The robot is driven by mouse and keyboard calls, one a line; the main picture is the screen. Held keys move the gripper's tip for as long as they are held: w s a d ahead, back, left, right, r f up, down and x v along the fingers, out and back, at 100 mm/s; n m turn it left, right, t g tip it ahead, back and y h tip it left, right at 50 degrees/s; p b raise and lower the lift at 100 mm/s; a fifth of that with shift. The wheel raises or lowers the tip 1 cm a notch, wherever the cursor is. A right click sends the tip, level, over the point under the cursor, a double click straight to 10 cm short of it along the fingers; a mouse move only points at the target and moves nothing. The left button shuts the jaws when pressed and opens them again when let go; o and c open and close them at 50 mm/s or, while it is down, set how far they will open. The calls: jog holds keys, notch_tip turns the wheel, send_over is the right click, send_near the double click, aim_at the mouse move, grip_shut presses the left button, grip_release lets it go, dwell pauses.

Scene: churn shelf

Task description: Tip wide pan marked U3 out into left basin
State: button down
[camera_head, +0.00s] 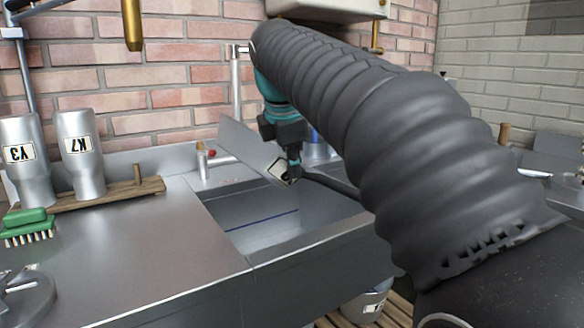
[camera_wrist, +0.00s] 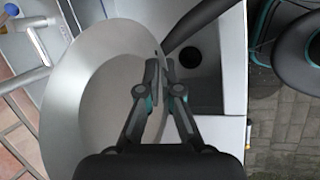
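My gripper (camera_head: 291,172) is low over the sink basin (camera_head: 285,222), with its fingers closed at the dark handle (camera_head: 335,184) of a wide silvery pan (camera_head: 245,142). In the wrist view, my gripper (camera_wrist: 160,72) is closed where the handle (camera_wrist: 195,22) meets the pan (camera_wrist: 85,100). The pan is steeply tilted, and the handle points right. A white tag with a dark border (camera_head: 276,168) shows beside the fingers, but its marking is unreadable. I cannot tell whether anything is in the pan. A dark drain hole (camera_wrist: 189,57) shows in the basin beside it.
Metal cups marked Y3 (camera_head: 24,160) and K7 (camera_head: 80,155) stand on a wooden board (camera_head: 110,197) at left. A green brush (camera_head: 28,225) lies in front. A brass spout (camera_head: 132,25) hangs above. The left counter (camera_head: 150,250) has free room. A brick wall stands behind.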

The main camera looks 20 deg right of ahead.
jog(key=shift+a+r+t+h+b, duration=0.1)
jog(key=shift+t+h+b, duration=0.25)
jog(key=shift+h, duration=0.45)
jog(key=shift+f+h+b, duration=0.2)
jog(key=shift+h+b, duration=0.2)
jog(key=shift+b, duration=0.5)
jog(key=shift+r+t+h, duration=0.25)
jog(key=shift+h, duration=0.05)
jog(key=t+h+b, duration=0.1)
jog(key=h, duration=0.1)
jog(key=n+h, duration=0.1)
jog(key=h, duration=0.1)
jog(key=shift+s+a+r+t+b, duration=0.1)
jog(key=shift+a+r+t+b, duration=0.05)
jog(key=shift+r+t+b, duration=0.25)
jog(key=shift+r+h, duration=0.2)
jog(key=shift+h, duration=0.2)
